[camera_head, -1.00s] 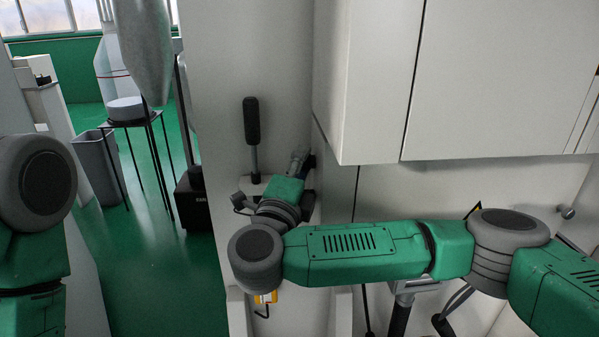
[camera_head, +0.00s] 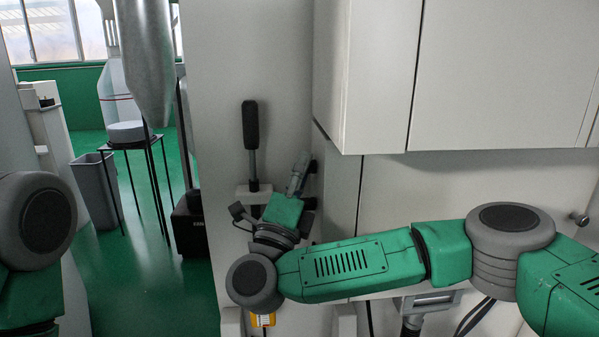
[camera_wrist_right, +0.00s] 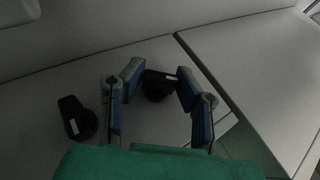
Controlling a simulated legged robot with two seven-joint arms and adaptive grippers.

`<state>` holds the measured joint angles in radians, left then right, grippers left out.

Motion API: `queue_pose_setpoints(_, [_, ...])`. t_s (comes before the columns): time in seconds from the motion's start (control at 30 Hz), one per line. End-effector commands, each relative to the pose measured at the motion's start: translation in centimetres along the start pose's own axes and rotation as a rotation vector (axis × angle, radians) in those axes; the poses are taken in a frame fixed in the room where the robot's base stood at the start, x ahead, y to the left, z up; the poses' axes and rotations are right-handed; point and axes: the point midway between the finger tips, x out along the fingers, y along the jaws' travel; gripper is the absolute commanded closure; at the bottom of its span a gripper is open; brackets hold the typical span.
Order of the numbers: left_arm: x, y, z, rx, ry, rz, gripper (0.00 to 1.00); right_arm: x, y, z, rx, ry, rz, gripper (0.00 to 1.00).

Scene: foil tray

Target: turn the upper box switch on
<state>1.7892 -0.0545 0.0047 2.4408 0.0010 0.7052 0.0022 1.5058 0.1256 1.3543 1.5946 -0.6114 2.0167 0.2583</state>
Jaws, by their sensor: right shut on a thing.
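Two black switch knobs show in the right wrist view. The upper box switch (camera_wrist_right: 158,86) sits between the fingertips of my right gripper (camera_wrist_right: 160,84), which is shut on it. The lower knob (camera_wrist_right: 78,120), with a pale mark, is left of the fingers and apart from them. In the head view my right gripper (camera_head: 299,172) points up along the pale wall beside the cabinet corner, where the knob is small, dark and mostly hidden by the fingers. Only part of my left arm shows; its gripper is out of view.
A lever with a black handle (camera_head: 251,125) stands upright on the wall just left of my right gripper. White upper cabinets (camera_head: 380,80) overhang to the right. A grey bin (camera_head: 98,185) and a black stand (camera_head: 135,145) are farther off on the green floor at left.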

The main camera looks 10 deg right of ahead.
Motion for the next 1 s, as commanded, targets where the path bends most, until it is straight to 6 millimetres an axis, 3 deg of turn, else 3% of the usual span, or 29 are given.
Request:
queue_pose_setpoints(0.13, [0.1,0.0,0.0,0.0,0.0,0.0,1.0,-0.4,0.7,-0.3,-0.01,0.003,0.011,1.0])
queue_pose_setpoints(0.17, [0.1,0.0,0.0,0.0,0.0,0.0,1.0,-0.4,0.7,-0.3,-0.01,0.003,0.012,0.69])
queue_pose_setpoints(0.2, [0.1,0.0,0.0,0.0,0.0,0.0,1.0,-0.4,0.6,-0.3,-0.01,0.003,0.011,0.55])
queue_pose_setpoints(0.23, [0.1,0.0,0.0,0.0,0.0,0.0,1.0,-0.4,0.6,-0.3,-0.009,0.003,0.011,0.52])
queue_pose_setpoints(0.67, [-0.1,0.0,0.2,0.0,0.003,0.0,1.0,-1.1,0.3,0.2,-0.005,-0.003,0.008,0.52])
queue_pose_setpoints(0.8, [-0.1,0.0,0.2,0.0,0.003,0.0,1.0,-2.9,0.4,0.1,-0.004,-0.001,0.011,0.52])
queue_pose_setpoints(1.0, [-0.1,0.0,0.2,0.0,0.003,0.0,1.0,-7.1,0.5,-0.1,-0.005,-0.001,0.014,0.52])
